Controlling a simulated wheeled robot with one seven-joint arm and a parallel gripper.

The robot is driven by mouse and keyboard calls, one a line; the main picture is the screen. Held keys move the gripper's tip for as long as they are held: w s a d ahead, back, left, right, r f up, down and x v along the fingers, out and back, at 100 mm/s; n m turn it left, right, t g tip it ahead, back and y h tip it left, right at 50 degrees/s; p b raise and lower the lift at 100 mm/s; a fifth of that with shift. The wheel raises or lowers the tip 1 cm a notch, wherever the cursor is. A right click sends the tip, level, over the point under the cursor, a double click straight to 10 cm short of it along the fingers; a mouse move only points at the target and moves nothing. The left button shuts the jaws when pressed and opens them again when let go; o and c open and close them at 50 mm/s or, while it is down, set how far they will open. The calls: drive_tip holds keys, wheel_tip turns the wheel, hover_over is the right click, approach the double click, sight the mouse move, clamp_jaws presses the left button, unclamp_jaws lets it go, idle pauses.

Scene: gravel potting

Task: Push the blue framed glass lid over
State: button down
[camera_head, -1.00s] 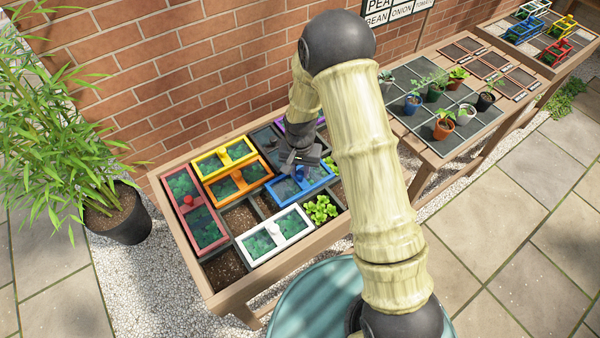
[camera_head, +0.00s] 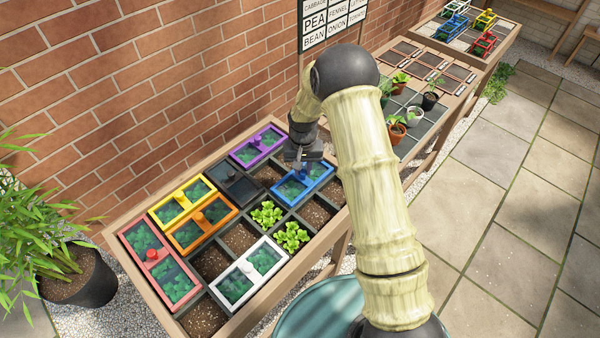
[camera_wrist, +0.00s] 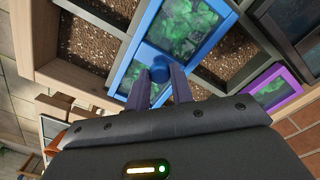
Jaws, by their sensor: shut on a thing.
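The blue framed glass lid (camera_head: 318,170) lies across cells at the right part of the planter bed, with green plants showing dimly through its glass. It also shows in the wrist view (camera_wrist: 205,48), with a round blue knob (camera_wrist: 160,68) at its middle. My gripper (camera_head: 299,165) is at that knob. In the wrist view its two fingers (camera_wrist: 160,82) stand on either side of the knob and are shut on it.
Purple (camera_head: 258,146), dark grey (camera_head: 234,183), yellow (camera_head: 182,200), orange (camera_head: 202,224), red (camera_head: 158,262) and white (camera_head: 249,271) framed lids lie on the bed. Lettuces (camera_head: 291,236) and bare soil (camera_head: 316,212) show in open cells. A table with potted seedlings (camera_head: 414,116) stands behind.

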sight(304, 170)
drive_tip(key=shift+w+d, duration=0.15)
drive_tip(key=shift+d, duration=0.15)
drive_tip(key=c, duration=1.2)
unclamp_jaws()
drive_tip(key=shift+c, duration=0.2)
drive_tip(key=shift+a, duration=0.1)
wheel_tip(304, 170, up, 18)
drive_tip(key=b, duration=0.1)
drive_tip(key=shift+f+b, duration=0.25)
drive_tip(key=shift+b, duration=0.15)
